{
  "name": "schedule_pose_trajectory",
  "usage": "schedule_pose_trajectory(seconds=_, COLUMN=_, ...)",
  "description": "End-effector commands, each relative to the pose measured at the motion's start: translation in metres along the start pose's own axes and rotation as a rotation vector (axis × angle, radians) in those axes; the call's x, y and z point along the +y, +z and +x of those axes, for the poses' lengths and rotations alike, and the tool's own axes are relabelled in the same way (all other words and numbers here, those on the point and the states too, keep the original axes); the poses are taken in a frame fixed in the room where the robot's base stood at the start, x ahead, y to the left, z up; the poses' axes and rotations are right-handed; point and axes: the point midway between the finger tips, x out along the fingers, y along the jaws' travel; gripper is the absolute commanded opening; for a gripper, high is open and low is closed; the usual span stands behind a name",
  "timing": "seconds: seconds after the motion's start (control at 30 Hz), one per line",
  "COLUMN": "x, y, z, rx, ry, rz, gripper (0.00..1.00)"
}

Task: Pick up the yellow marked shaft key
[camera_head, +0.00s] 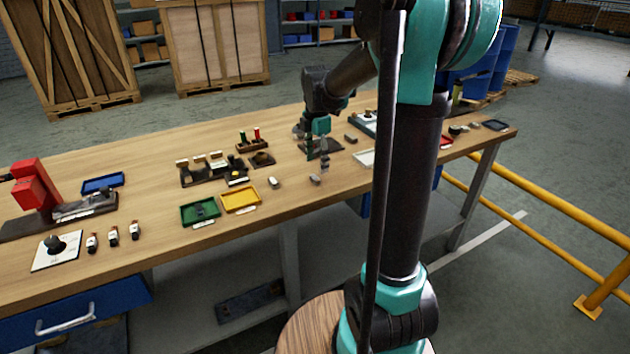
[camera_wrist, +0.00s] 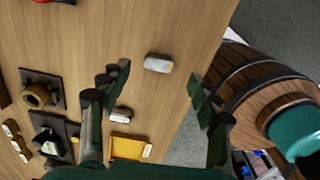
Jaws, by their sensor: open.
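A small pale key-like block with a yellowish mark (camera_wrist: 158,63) lies on the table in the wrist view. It also shows as a small grey piece below my gripper in the head view (camera_head: 315,180). My gripper (camera_wrist: 152,84) is open and empty, its fingers apart. The block lies beyond the fingertips, between their lines, apart from both fingers. In the head view my gripper (camera_head: 318,158) hangs fingers down above the table, close to the block. A second pale block (camera_wrist: 121,114) lies near the left finger; its mark is not clear. It also shows in the head view (camera_head: 274,182).
A yellow tray (camera_head: 240,199) and a green tray (camera_head: 200,211) stand left of the blocks near the front edge. Dark fixtures with parts (camera_head: 213,168) stand behind them. A white tray (camera_head: 364,158) is to the right. The table edge is close to the marked block.

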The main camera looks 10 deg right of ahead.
Motion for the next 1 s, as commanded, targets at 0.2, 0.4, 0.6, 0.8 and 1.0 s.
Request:
schedule_pose_trajectory(seconds=0.2, x=0.002, y=-0.004, z=0.025, rx=0.0, ry=0.0, rz=0.0, gripper=0.62)
schedule_pose_trajectory(seconds=0.4, x=0.002, y=-0.005, z=0.048, rx=0.0, ry=0.0, rz=0.001, gripper=0.62)
schedule_pose_trajectory(seconds=0.6, x=0.001, y=-0.005, z=0.052, rx=0.0, ry=0.0, rz=0.0, gripper=0.62)
schedule_pose_trajectory(seconds=0.8, x=0.001, y=-0.005, z=0.052, rx=0.0, ry=0.0, rz=0.0, gripper=0.5)
schedule_pose_trajectory(seconds=1.0, x=0.001, y=-0.005, z=0.052, rx=0.0, ry=0.0, rz=0.0, gripper=0.25)
